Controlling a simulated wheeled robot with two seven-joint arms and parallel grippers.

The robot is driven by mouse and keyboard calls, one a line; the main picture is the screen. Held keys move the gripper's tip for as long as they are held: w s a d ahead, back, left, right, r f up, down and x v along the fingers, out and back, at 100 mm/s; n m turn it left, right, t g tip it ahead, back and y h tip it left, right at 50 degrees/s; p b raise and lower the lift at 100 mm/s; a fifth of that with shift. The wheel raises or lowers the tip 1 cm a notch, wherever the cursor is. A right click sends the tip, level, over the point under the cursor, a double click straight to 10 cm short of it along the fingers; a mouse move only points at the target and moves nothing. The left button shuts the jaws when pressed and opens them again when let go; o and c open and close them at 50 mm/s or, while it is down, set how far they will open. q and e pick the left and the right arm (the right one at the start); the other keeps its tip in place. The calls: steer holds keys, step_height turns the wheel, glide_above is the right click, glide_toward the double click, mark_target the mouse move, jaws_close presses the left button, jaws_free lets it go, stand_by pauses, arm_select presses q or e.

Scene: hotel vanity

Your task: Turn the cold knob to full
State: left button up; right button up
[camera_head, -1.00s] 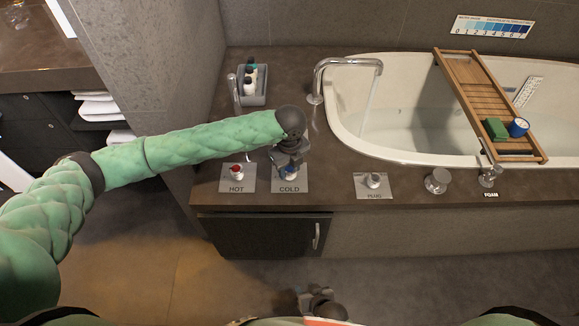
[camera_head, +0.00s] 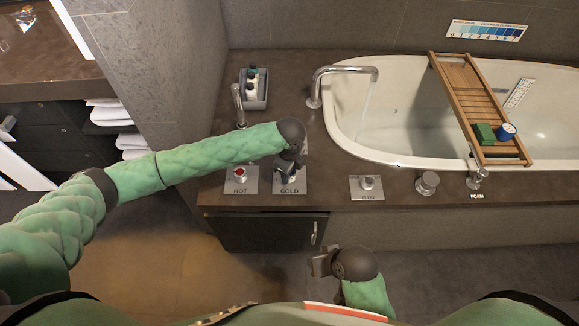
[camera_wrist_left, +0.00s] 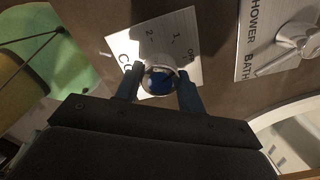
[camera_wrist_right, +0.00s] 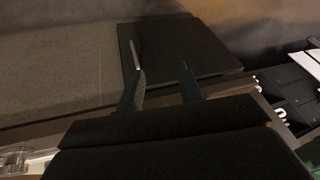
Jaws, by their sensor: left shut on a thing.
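The cold knob has a blue cap and sits on a grey plate marked COLD (camera_head: 290,189) on the brown tub deck. My left gripper (camera_head: 289,172) reaches down over it. In the left wrist view the knob (camera_wrist_left: 158,80) is between the two fingers of the left gripper (camera_wrist_left: 160,84), which are shut on it. The plate (camera_wrist_left: 172,48) there shows marks "off", "1" and "2"; the knob's pointer is not clear. My right gripper (camera_head: 322,263) is low in front of the cabinet. In the right wrist view its fingers (camera_wrist_right: 160,85) are apart and empty.
The red-capped hot knob (camera_head: 240,173) is just left. The plug knob (camera_head: 367,183) and two more controls stand to the right. Water runs from the spout (camera_head: 345,70) into the tub (camera_head: 350,151). A wooden tray (camera_head: 465,80) spans it. A cabinet (camera_head: 262,231) is below.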

arm_select(q)
steer(key=n+p, duration=0.3)
steer(key=p, duration=0.1)
steer(key=shift+r, duration=0.15)
steer(key=shift+n+p, duration=0.4)
steer(key=shift+p, duration=0.2)
arm_select(e)
steer(key=shift+s+d+r+g+h, duration=1.05)
steer(key=shift+s+d+r, duration=0.45)
steer(key=shift+d+r, duration=2.55)
arm_select(q)
steer(key=n+p, duration=0.3)
steer(key=p, duration=0.1)
steer(key=shift+r, duration=0.1)
steer(key=n+p, duration=0.5)
steer(key=p, duration=0.1)
steer(key=shift+n, duration=0.3)
steer(key=shift+n+p, duration=0.3)
arm_select(e)
steer(key=s+d+f, duration=0.1)
steer(key=f, duration=1.7)
steer(key=s+d+f, duration=0.1)
steer(key=d+f, duration=0.1)
steer(key=f, duration=1.6)
steer(key=shift+s+f+m+h, duration=0.2)
steer(key=shift+f+m+h, duration=0.1)
steer(key=shift+h, duration=0.15)
steer(key=shift+d, duration=0.15)
